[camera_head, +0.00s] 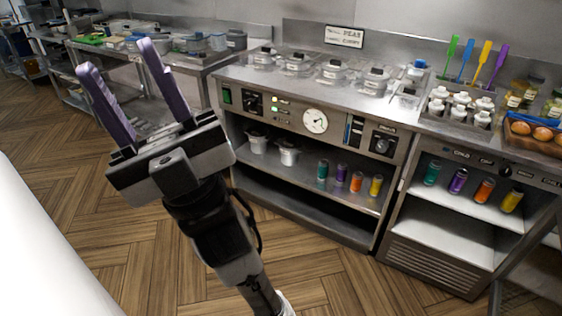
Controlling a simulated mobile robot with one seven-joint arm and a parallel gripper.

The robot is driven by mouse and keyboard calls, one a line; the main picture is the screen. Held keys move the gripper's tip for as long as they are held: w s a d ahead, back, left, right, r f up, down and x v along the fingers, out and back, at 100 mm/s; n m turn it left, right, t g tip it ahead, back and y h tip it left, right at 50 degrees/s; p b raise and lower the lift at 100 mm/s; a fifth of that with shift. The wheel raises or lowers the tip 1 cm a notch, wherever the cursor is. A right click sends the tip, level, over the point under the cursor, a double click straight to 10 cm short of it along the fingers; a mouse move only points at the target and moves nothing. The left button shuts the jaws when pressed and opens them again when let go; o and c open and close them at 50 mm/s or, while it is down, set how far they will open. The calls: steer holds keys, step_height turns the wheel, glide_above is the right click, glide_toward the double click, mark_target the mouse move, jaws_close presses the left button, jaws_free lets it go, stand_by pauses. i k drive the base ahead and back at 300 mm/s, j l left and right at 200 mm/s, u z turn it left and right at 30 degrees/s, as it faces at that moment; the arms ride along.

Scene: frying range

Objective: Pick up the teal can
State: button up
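Two teal cans are in view. One teal can (323,171) stands upright on the open shelf of the left unit, beside a purple, an orange and a yellow can. Another teal can (432,173) stands on the upper shelf of the right unit, at the left end of a similar row. My gripper (120,78) is raised at the left of the picture, with its two purple fingers spread apart and nothing between them. It is well away from both teal cans.
Two white containers (289,152) stand on the left unit's shelf, left of the cans. The wooden floor (330,265) before the units is clear.

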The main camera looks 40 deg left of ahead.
mark_target(323, 164)
steer(key=u, duration=0.75)
steer(key=i+j+z, duration=0.15)
steer(key=i+j, duration=0.2)
steer(key=i+j+z, duration=0.1)
steer(key=i+j, duration=0.25)
steer(key=i+j+z, duration=0.15)
steer(key=i+j, duration=0.2)
steer(key=j, duration=0.2)
steer(key=i+j+z, duration=0.15)
steer(key=i+j, duration=0.15)
steer(key=j, duration=0.15)
steer(key=i+j, duration=0.1)
steer(key=i, duration=0.4)
steer(key=i+j, duration=0.1)
steer(key=i, duration=0.4)
steer(key=z, duration=0.05)
